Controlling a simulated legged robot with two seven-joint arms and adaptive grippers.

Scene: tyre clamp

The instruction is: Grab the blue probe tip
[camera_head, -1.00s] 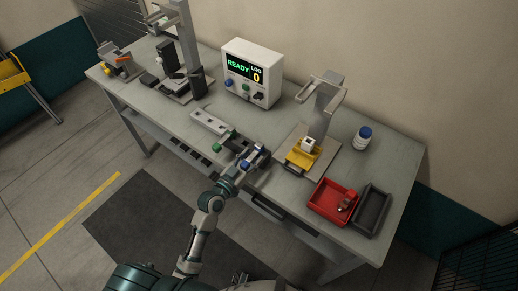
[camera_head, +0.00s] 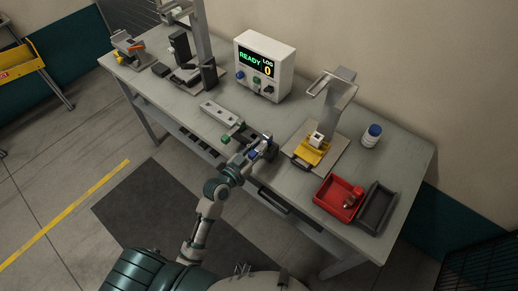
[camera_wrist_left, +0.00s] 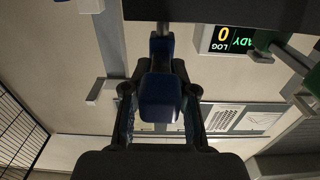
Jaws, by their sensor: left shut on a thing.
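The blue probe tip (camera_wrist_left: 160,97) shows in the left wrist view as a dark blue block with a narrower neck, between the two fingers. My left gripper (camera_wrist_left: 159,92) is shut on it. In the head view my left gripper (camera_head: 263,148) is at the bench's front edge, beside a dark fixture with a green knob (camera_head: 226,139). A small patch of blue (camera_head: 253,155) shows between its fingers there. The fingers and wrist hide part of the tip, and I cannot tell whether it is clear of the fixture. My right gripper is not in view.
A grey bench (camera_head: 205,135) carries a READY display box (camera_head: 264,66), a stand with a yellow cradle (camera_head: 313,153), a blue-capped bottle (camera_head: 372,135), a red bin (camera_head: 335,199) and a dark bin (camera_head: 375,208). Another stand (camera_head: 200,45) is at the left.

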